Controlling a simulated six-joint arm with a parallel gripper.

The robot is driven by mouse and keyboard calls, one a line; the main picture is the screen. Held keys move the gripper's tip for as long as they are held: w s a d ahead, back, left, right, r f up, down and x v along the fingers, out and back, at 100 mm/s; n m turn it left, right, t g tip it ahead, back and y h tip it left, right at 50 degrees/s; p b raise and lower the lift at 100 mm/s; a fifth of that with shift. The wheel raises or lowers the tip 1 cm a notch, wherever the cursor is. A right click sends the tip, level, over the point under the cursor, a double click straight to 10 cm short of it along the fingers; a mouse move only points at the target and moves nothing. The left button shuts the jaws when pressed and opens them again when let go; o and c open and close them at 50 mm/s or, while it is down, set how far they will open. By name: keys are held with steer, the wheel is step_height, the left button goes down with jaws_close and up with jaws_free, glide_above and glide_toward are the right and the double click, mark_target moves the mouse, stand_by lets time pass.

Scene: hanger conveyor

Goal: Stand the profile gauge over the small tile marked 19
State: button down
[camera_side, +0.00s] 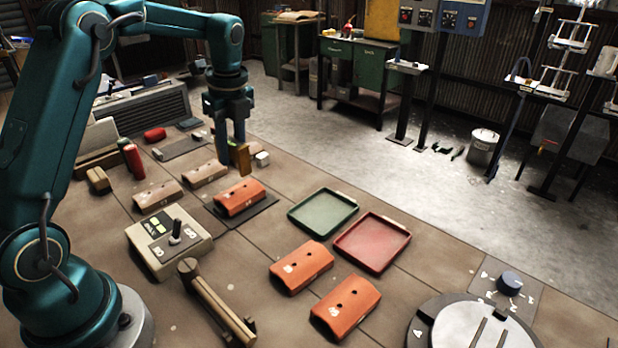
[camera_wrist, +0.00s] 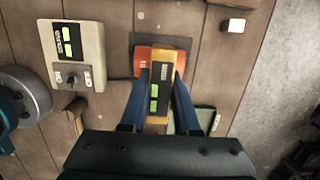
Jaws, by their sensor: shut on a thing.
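My gripper (camera_side: 232,143) is shut on the profile gauge (camera_side: 240,159), a yellow-brown upright block. In the wrist view the gauge (camera_wrist: 159,85) shows a dark label and green display windows between the two fingers of my gripper (camera_wrist: 160,76). An orange tile (camera_side: 240,196) lies on a dark mat just in front of the gauge in the side view. In the wrist view this tile (camera_wrist: 142,68) shows partly behind the gauge. I cannot tell how high the gauge hangs above the table. No marking 19 is readable on any tile.
Two more orange tiles (camera_side: 301,266) lie at front right. Tan tiles (camera_side: 158,194) lie to the left. A green tray (camera_side: 323,211) and a red tray (camera_side: 372,243) are to the right. A control box (camera_side: 168,243) stands in front; a white cube (camera_side: 262,158) is beside the gauge.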

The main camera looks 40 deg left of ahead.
glide_above(237, 188)
steer(key=shift+d+f, duration=0.2)
steer(key=shift+f, duration=0.95)
steer(key=shift+d+f, duration=0.2)
steer(key=shift+f, duration=0.9)
steer(key=shift+f, duration=1.1)
steer(key=c, duration=0.6)
jaws_free()
steer(key=shift+o, duration=0.2)
steer(key=shift+d+r, duration=0.2)
steer(key=shift+r, duration=1.05)
steer(key=shift+d+r, duration=0.2)
steer(key=shift+r, duration=1.05)
